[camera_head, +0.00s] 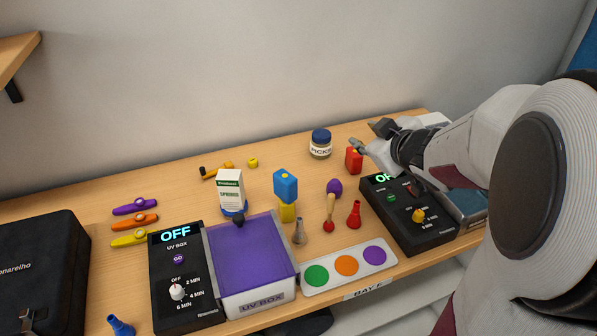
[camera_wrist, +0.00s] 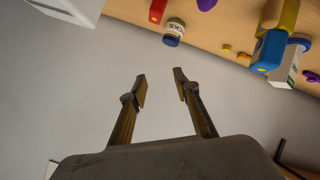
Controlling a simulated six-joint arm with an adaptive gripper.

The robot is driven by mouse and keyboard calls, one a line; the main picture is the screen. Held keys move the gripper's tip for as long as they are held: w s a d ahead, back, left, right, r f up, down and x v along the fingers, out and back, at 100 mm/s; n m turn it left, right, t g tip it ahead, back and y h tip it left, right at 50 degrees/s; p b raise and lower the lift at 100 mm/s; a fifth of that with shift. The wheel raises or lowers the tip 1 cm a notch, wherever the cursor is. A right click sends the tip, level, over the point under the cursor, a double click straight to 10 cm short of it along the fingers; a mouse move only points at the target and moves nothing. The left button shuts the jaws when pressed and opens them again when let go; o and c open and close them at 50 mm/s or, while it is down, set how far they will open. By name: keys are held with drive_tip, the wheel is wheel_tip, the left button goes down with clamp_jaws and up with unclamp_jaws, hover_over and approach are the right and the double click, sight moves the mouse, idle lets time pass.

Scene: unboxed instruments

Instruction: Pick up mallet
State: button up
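The mallet (camera_head: 330,211) has a pale wooden handle pointing up and a red round head low at the table. It stands near the table's middle, between the purple egg and the white tray. In the wrist view, a tan rod end at the top edge (camera_wrist: 271,13) looks like its handle; the rest is cut off. My gripper (camera_head: 367,138) is above the back right of the table, near the red block and well apart from the mallet. In the wrist view my gripper (camera_wrist: 160,76) is open and empty, with the wall behind its fingers.
The blue block (camera_head: 286,185) on a yellow one, the grey bell-shaped piece (camera_head: 299,232), the red cone-shaped piece (camera_head: 354,214) and the purple egg (camera_head: 334,187) surround the mallet. The picks jar (camera_head: 320,147) and red block (camera_head: 354,158) stand behind. A white tray (camera_head: 333,277) lies in front.

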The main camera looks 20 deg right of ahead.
wheel_tip(320, 180, down, 4)
drive_tip(key=n+y, duration=0.2)
drive_tip(key=y, duration=0.1)
drive_tip(key=n+g+y, duration=0.2)
drive_tip(key=y, duration=0.7)
approach(330, 212)
drive_tip(key=shift+w+a+r, duration=0.3)
drive_tip(key=shift+w+r, duration=0.15)
drive_tip(key=shift+w, duration=0.1)
drive_tip(key=shift+w+a+r, duration=0.3)
drive_tip(key=shift+w+r, duration=0.2)
drive_tip(key=shift+w, duration=0.1)
drive_tip(key=shift+w, duration=0.1)
drive_tip(key=shift+x, duration=1.25)
drive_tip(key=shift+a+f, duration=0.1)
drive_tip(key=shift+a, duration=0.05)
drive_tip(key=shift+f+x, duration=0.15)
drive_tip(key=shift+x, duration=1.1)
drive_tip(key=shift+f+x, duration=0.2)
drive_tip(key=shift+x, duration=1.05)
